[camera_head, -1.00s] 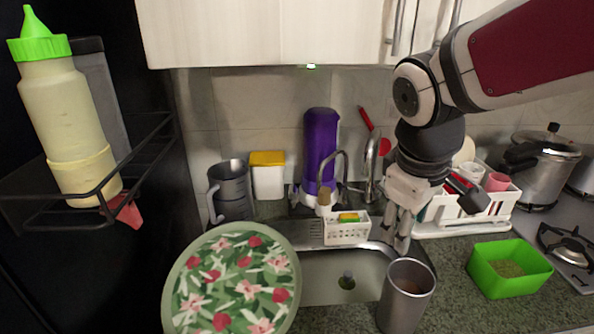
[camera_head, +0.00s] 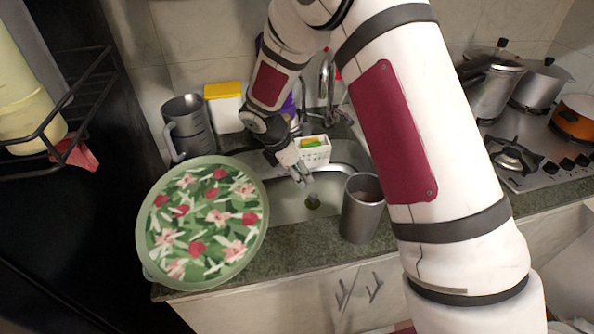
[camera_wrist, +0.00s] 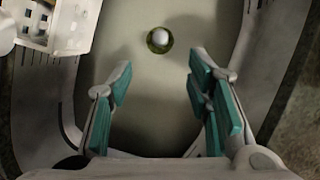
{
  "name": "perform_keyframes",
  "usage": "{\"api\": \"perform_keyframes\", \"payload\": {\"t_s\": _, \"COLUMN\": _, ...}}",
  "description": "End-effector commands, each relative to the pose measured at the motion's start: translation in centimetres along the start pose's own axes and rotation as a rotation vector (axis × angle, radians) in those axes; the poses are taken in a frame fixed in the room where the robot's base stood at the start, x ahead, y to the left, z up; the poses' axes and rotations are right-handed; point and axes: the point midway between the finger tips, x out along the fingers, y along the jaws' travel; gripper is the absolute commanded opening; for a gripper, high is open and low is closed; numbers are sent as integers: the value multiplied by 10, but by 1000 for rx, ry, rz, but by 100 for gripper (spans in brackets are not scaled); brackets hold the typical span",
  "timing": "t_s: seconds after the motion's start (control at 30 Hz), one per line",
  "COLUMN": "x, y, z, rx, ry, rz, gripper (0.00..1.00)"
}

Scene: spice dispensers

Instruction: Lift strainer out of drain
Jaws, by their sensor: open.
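The strainer (camera_head: 312,201) is a small dark round piece in the drain at the bottom of the grey sink (camera_head: 280,203). In the wrist view the strainer (camera_wrist: 159,40) is a dark olive ring with a pale rounded centre, lying ahead of the fingertips. My gripper (camera_head: 303,176) hangs over the sink, just above and left of the strainer in the head view. In the wrist view my gripper (camera_wrist: 158,75) is open, with teal pads apart and nothing between them. The strainer is apart from the fingers.
A white sponge caddy (camera_head: 316,152) stands at the sink's back edge, close to my gripper. A metal cup (camera_head: 362,208) stands right of the drain. A flowered round tray (camera_head: 205,220) is at the left. A faucet (camera_head: 327,80) rises behind.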

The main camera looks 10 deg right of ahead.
Motion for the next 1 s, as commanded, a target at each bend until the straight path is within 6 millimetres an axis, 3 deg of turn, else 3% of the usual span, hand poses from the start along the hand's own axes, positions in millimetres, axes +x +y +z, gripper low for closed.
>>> {"api": "perform_keyframes", "payload": {"t_s": 0.27, "x": 28, "y": -1, "z": -1, "rx": -7, "ry": 0, "rz": -4, "gripper": 46}}
{"api": "perform_keyframes", "payload": {"t_s": 0.8, "x": 119, "y": -1, "z": -1, "rx": -5, "ry": -1, "rz": -3, "gripper": 46}}
{"api": "perform_keyframes", "payload": {"t_s": 1.0, "x": 136, "y": -1, "z": -1, "rx": -4, "ry": -1, "rz": -2, "gripper": 46}}
